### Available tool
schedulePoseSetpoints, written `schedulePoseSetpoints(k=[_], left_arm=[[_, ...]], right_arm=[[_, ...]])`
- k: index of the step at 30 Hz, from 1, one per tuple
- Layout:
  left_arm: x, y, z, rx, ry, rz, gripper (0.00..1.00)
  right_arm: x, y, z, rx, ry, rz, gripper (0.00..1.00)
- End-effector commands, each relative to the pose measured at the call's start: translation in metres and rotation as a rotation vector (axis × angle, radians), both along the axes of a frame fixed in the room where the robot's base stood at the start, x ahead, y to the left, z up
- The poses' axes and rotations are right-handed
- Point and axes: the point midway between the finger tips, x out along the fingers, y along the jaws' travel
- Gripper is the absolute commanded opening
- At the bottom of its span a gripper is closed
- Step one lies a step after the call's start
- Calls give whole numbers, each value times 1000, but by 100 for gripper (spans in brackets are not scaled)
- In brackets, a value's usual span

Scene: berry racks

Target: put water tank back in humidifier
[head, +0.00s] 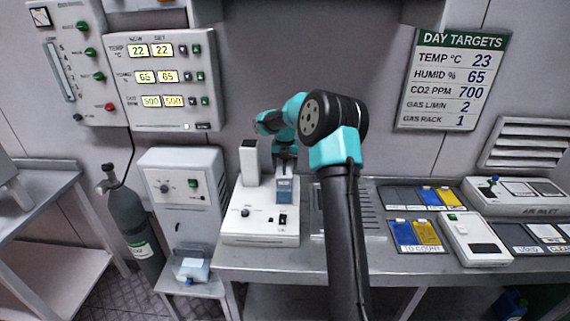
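A white cabinet (184,166) with a dial and a green switch, which looks like the humidifier, stands left of the bench. A small pale-blue translucent container (194,269) with a blue cap, which looks like the water tank, is at its foot on a low stand. I cannot tell whether it is seated in the cabinet or in front of it. My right gripper (285,166) is over the bench, right of the cabinet and well away from the container. It is small and partly hidden by my arm, so its opening is unclear. My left gripper is out of view.
A white device (262,228) with an upright post and a blue-grey part (284,190) stands on the bench (390,262) below my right gripper. A gas cylinder (127,215) stands left of the cabinet. Blue and yellow packets (427,234) and a white instrument (474,240) lie to the right.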

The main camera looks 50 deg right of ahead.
Motion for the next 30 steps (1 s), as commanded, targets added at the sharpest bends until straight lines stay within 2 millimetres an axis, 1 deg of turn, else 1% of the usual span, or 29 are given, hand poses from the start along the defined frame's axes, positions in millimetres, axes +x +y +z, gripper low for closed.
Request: schedulePoseSetpoints(k=[1, 6, 13, 17, 20, 23, 30], left_arm=[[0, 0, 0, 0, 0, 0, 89], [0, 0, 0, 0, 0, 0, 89], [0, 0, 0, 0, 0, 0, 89], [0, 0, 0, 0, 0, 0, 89], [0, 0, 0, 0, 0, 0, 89], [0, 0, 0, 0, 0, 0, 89], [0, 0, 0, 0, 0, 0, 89]], right_arm=[[0, 0, 0, -1, -1, 0, 73], [0, 0, 0, 0, 0, 0, 89], [0, 0, 1, 0, 0, 0, 89], [0, 0, 5, -1, -1, 0, 89], [0, 0, 14, -2, -1, 0, 89], [1, 0, 27, -2, -3, 0, 89], [1, 0, 72, -2, -3, 0, 89]])
